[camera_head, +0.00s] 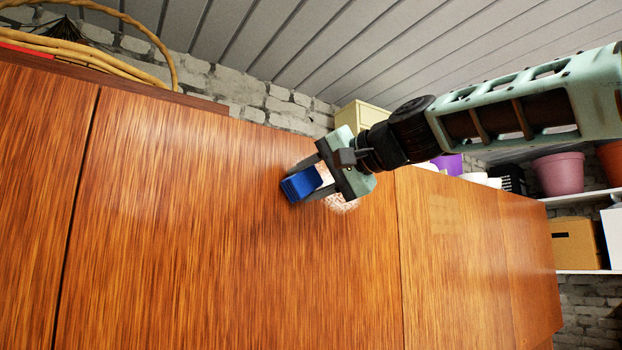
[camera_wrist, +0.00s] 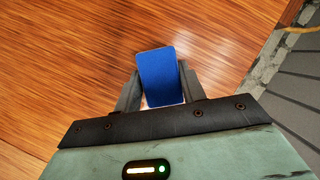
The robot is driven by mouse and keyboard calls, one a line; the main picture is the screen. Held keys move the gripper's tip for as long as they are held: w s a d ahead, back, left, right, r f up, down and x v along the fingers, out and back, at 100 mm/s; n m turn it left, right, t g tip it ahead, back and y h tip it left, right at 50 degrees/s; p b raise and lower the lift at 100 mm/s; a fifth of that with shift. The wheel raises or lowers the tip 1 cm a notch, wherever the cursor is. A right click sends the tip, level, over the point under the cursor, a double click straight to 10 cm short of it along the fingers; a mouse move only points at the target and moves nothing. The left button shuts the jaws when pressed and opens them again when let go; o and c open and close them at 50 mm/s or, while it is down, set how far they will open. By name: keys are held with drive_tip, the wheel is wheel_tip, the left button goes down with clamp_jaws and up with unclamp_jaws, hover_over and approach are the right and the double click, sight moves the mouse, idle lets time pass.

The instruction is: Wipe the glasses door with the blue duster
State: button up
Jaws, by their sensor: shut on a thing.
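The blue duster (camera_head: 301,184) is held between the fingers of my gripper (camera_head: 314,181), close to the wooden door (camera_head: 220,230) near its upper right part. In the wrist view the duster (camera_wrist: 158,75) sits between the two fingers of my gripper (camera_wrist: 157,90), with the wood grain of the door (camera_wrist: 80,70) behind it. I cannot tell whether the duster touches the door. A pale speckled patch (camera_head: 346,204) shows on the door just behind and below my gripper. My gripper is shut on the duster.
More wooden fronts (camera_head: 455,260) lie to the right, and another (camera_head: 35,170) to the left. A cream box (camera_head: 361,115) is behind my gripper. Shelves with pots (camera_head: 560,173) and a cardboard box (camera_head: 576,243) are at the far right.

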drive_tip(key=shift+w+a, duration=0.15)
drive_tip(key=shift+w, duration=0.05)
